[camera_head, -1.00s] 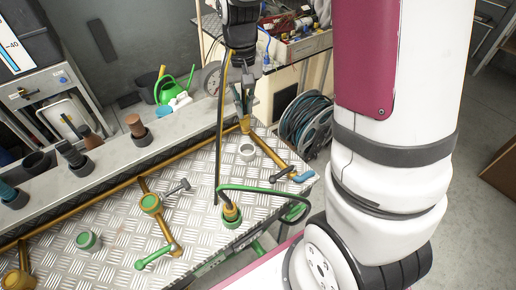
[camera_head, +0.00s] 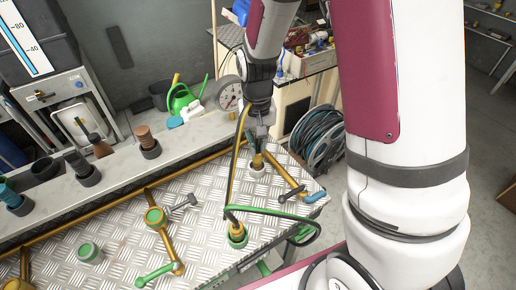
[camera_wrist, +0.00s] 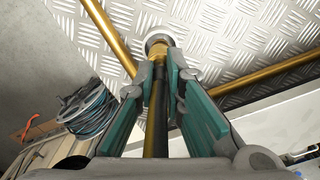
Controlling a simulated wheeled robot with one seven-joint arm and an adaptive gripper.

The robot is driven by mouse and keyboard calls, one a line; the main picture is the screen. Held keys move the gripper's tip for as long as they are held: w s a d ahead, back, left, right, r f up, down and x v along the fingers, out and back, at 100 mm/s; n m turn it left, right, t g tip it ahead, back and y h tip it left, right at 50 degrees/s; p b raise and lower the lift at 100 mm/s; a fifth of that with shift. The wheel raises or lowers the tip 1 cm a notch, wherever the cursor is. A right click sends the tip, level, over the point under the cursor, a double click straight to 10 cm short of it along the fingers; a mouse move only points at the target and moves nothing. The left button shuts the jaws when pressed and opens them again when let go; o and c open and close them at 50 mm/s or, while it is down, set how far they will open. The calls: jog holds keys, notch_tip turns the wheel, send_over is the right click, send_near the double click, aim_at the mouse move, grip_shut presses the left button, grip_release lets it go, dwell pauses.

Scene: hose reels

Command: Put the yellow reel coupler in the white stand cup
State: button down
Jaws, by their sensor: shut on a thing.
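The yellow reel coupler (camera_head: 258,161) is in my gripper (camera_head: 256,143), pointing down, with a dark hose behind it. My gripper is shut on it. The white stand cup (camera_head: 257,174) stands on the metal plate table directly under the coupler. The coupler's lower end is at the cup's mouth and appears to enter it; I cannot tell how deep. In the wrist view the coupler (camera_wrist: 158,50) lines up with the round white cup (camera_wrist: 160,38), between my gripper's green-padded fingers (camera_wrist: 160,85).
Brass pipes and a green-handled valve (camera_head: 156,274) lie on the plate. A hose reel (camera_head: 318,135) stands beyond the right edge. A dial gauge (camera_head: 229,95) stands behind.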

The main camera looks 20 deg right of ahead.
jog(key=shift+f, duration=0.9)
jog(key=shift+f, duration=0.1)
jog(key=c, duration=1.7)
grip_release()
jog(key=shift+o, duration=0.2)
notch_tip(320, 180, up, 12)
jog(key=shift+r+b, duration=0.1)
jog(key=shift+b, duration=0.4)
jog(key=s+r+n+t, duration=0.3)
jog(key=s+r+t, duration=0.2)
jog(key=s+r, duration=0.9)
jog(key=s, duration=0.3)
jog(key=shift+s+r+t, duration=0.15)
jog(key=shift+r+t, duration=0.1)
jog(key=shift+t, duration=0.05)
